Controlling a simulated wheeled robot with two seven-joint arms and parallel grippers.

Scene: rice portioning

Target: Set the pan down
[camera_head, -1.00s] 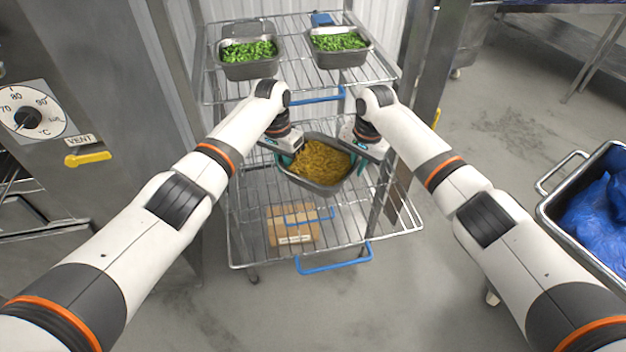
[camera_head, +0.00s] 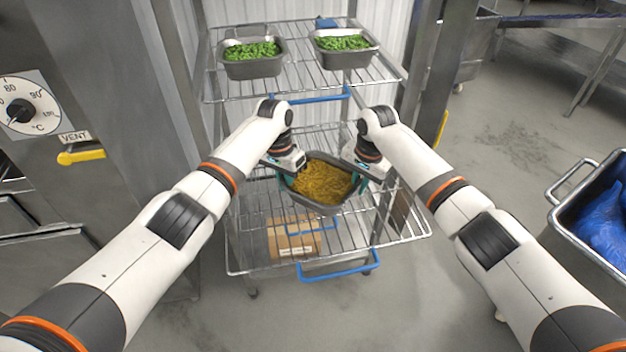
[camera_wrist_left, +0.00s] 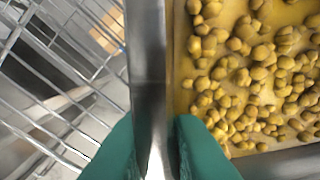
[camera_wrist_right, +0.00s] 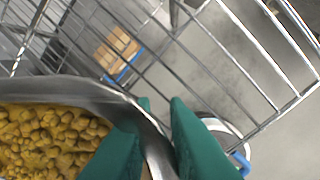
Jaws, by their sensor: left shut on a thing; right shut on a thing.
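The pan (camera_head: 325,207) is a grey metal tray filled with yellow-brown food pieces (camera_head: 322,180). It is over the lower wire shelf (camera_head: 262,228) of the rack; I cannot tell whether its base touches the wires. My left gripper (camera_head: 286,178) is shut on the pan's left rim, and the rim (camera_wrist_left: 148,70) shows between its green fingers (camera_wrist_left: 157,150). My right gripper (camera_head: 362,180) is shut on the right rim, with the rim (camera_wrist_right: 85,92) running between its green fingers (camera_wrist_right: 160,140).
Two metal pans of green food, one on the left (camera_head: 252,68) and one on the right (camera_head: 345,57), stand on the upper shelf (camera_head: 300,82). A cardboard box (camera_head: 293,240) lies below the lower shelf. A bin with blue contents (camera_head: 605,225) stands at the right.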

